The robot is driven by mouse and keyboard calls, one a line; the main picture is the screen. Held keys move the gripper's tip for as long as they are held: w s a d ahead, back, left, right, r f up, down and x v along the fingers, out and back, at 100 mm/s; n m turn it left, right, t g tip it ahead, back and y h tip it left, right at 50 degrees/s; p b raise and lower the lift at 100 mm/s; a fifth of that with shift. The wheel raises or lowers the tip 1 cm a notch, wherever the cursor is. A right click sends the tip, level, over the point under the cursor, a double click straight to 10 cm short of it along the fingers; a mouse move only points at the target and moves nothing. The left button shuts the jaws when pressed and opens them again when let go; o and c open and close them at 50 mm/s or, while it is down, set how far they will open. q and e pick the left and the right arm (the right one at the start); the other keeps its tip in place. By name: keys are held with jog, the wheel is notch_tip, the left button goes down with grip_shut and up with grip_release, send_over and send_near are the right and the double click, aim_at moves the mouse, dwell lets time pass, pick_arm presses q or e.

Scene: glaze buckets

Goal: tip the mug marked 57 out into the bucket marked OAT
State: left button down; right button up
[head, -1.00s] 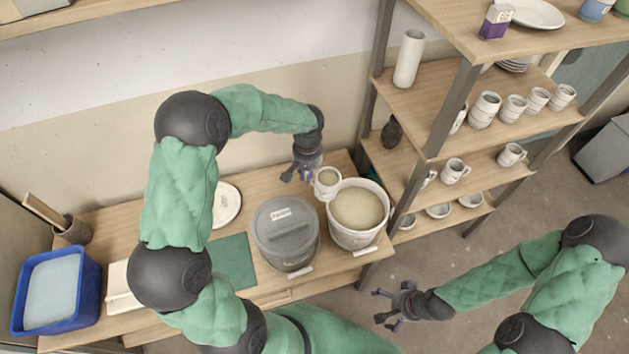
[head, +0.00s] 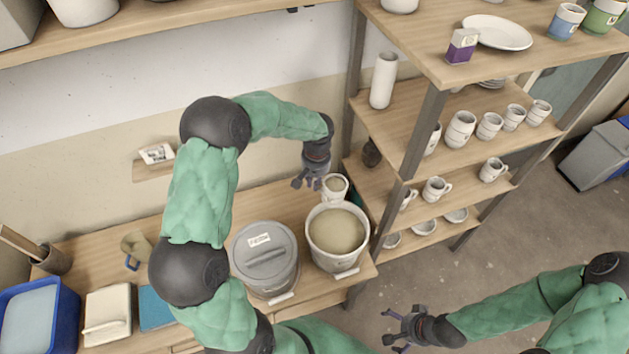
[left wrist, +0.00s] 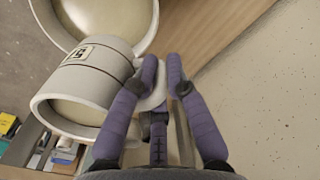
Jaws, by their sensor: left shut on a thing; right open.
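The white mug (head: 335,190) is beside the far rim of the open white bucket (head: 352,262), which holds beige glaze. The mug looks about upright, with beige showing inside. In the left wrist view, the mug (left wrist: 95,72) carries a small label with sideways dark marks that look like 57. My left gripper (head: 318,182) is shut on the mug's handle; its fingers (left wrist: 162,85) also show in the left wrist view. The open bucket (left wrist: 150,30) lies just past the mug there. Its marking is not readable. My right gripper (head: 398,327) is open and empty, right of the table.
A grey lidded bucket (head: 265,275) with an unreadable label stands left of the open bucket. A shelf rack (head: 420,125) with mugs and bowls rises close on the right. A blue tub (head: 62,325), a brush pot (head: 55,260) and a white stack (head: 107,315) are at the left.

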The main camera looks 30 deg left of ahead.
pick_arm(q)
jog(key=shift+f+b, duration=0.7)
jog(key=shift+f, duration=0.65)
jog(key=b, duration=0.2)
jog(key=r+t+y+b, duration=0.1)
jog(key=y+b, duration=0.1)
jog(key=b, duration=0.1)
jog(key=shift+w+a+r+t+b, duration=0.25)
jog(key=shift+a+r+t+b, duration=0.05)
jog(key=shift+b, duration=0.05)
jog(key=shift+r, duration=0.15)
